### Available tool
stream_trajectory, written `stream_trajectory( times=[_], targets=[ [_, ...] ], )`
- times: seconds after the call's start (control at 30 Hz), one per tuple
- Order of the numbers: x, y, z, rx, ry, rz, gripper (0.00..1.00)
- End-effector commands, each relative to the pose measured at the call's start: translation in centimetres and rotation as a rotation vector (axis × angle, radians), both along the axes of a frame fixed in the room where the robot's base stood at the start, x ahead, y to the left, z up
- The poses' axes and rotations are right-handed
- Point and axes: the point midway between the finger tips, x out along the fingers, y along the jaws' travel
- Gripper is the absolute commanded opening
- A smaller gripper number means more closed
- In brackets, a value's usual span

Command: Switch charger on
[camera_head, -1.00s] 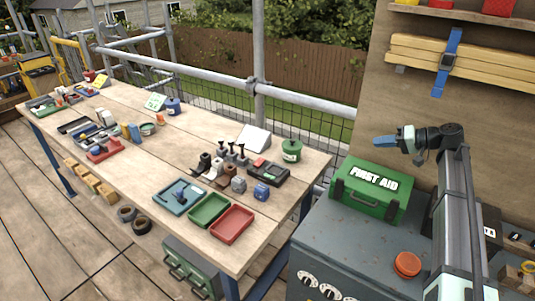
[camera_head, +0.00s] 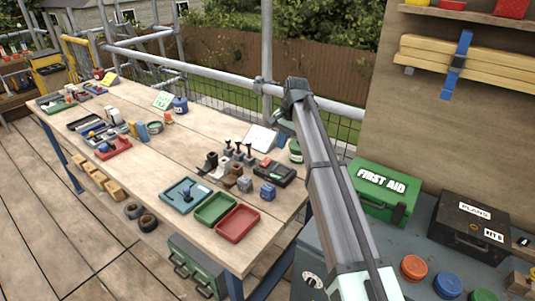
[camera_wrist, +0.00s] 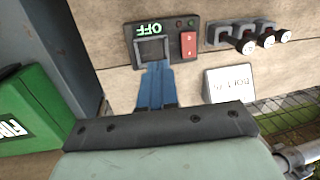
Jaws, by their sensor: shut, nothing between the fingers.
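The charger (camera_wrist: 201,27) is a dark box with a green "OFF" label, upside down in the wrist view. It has a grey square recess (camera_wrist: 152,49), a red rocker switch (camera_wrist: 188,44) and two small dim lights. In the head view the charger (camera_head: 274,173) lies near the workbench's right end. My gripper (camera_wrist: 157,64) has blue fingers that are shut with nothing between them. In the wrist view they point at the charger, the tips overlapping the recess's lower edge, left of the red switch. I cannot tell whether they touch. In the head view the fingers are not clear.
Several dark posts (camera_head: 238,150) stand beside the charger. A white card (camera_wrist: 228,84) stands close by, also in the head view (camera_head: 262,138). Red (camera_head: 238,223), green and blue trays lie in front. A green first-aid box (camera_head: 383,188) stands right of my arm.

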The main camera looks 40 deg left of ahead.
Motion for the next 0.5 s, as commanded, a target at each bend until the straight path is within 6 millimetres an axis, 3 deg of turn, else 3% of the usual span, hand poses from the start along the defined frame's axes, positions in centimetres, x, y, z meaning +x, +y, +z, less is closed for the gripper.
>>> stream_trajectory(
  times=[0.03, 0.2, 0.37, 0.5],
  targets=[
    [0.0, 2.2, 0.7, -0.036, -0.033, -0.015, 0.0],
    [0.2, 6.4, 2.6, -0.131, -0.149, -0.077, 0.0],
    [0.3, 8.1, 3.7, -0.169, -0.209, -0.105, 0.0],
    [0.4, 8.2, 3.2, -0.177, -0.221, -0.113, 0.0]
  ],
)
